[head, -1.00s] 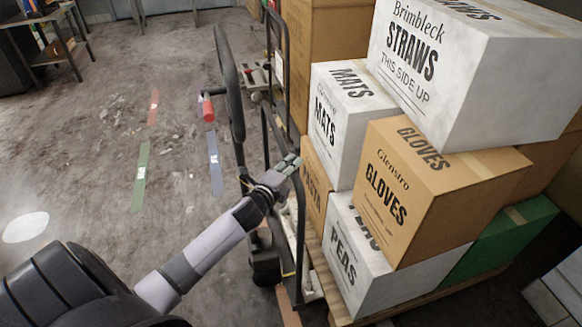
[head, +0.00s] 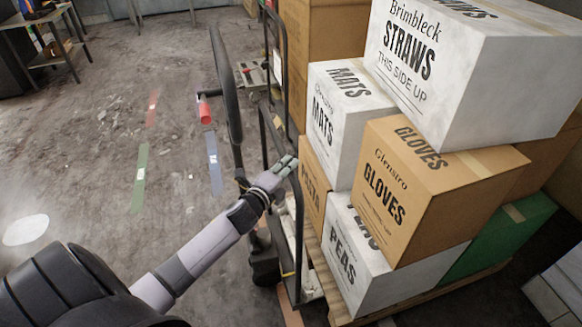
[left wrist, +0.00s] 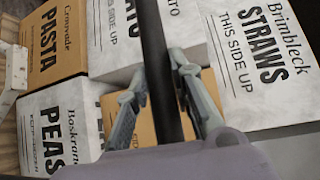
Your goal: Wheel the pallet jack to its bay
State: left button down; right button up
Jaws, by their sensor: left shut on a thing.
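A black tube frame (head: 298,225) rises between the handle and the boxes. My left gripper (head: 285,168) is at this frame, below and right of the loop. In the left wrist view, its fingers (left wrist: 160,95) lie on either side of a black tube (left wrist: 157,60), shut on it. The jack's forks and most of its base are hidden. My right gripper is not in view.
Stacked boxes, with a GLOVES box (head: 393,195) and a STRAWS box (head: 440,80), sit on a wooden pallet (head: 440,295). Red (head: 152,108), green (head: 139,175) and blue (head: 214,165) tape strips mark the floor. Floor at left is mostly open; a table (head: 55,55) stands far left.

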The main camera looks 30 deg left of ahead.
pick_arm(q)
jog(key=shift+s+a+f, duration=0.2)
jog(key=shift+s+a, duration=0.7)
jog(key=shift+s, duration=0.05)
jog(key=c, duration=1.8)
grip_release()
jog(key=shift+s+a+y, duration=0.1)
jog(key=shift+s+y, duration=0.05)
jog(key=shift+y, duration=0.15)
jog(key=o, duration=0.4)
jog(key=shift+w, duration=0.3)
jog(key=s, duration=0.4)
jog(key=s+r, duration=0.1)
jog(key=s, duration=0.3)
jog(key=s+d, duration=0.1)
jog(key=s, duration=0.3)
jog(key=shift+s+d+r, duration=0.1)
jog(key=shift+s+r, duration=0.05)
jog(key=shift+r, duration=0.25)
